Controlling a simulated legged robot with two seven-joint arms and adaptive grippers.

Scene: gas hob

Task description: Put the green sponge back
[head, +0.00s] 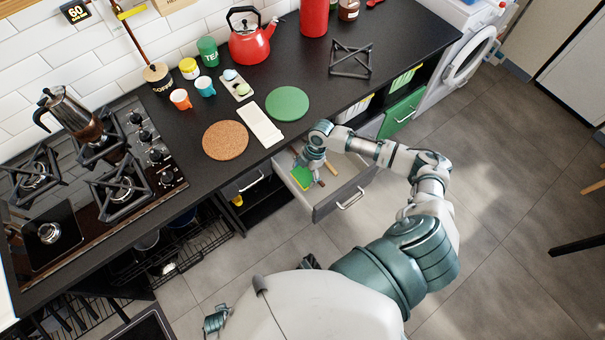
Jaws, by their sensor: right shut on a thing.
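The green sponge (301,179) shows at the left end of the open drawer (345,191), beneath my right gripper (314,172). My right gripper points down into the drawer and is shut on the sponge, which it partly covers. I cannot tell whether the sponge touches the drawer floor. A small teal and grey part at the bottom left looks like my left gripper (216,321); its fingers are too small to read.
The counter edge runs just behind the drawer. A cork mat (225,140), a white tray (261,127) and a green round mat (287,103) lie on the counter above. Brown-handled items lie in the drawer. A pot support (350,61) stands further right.

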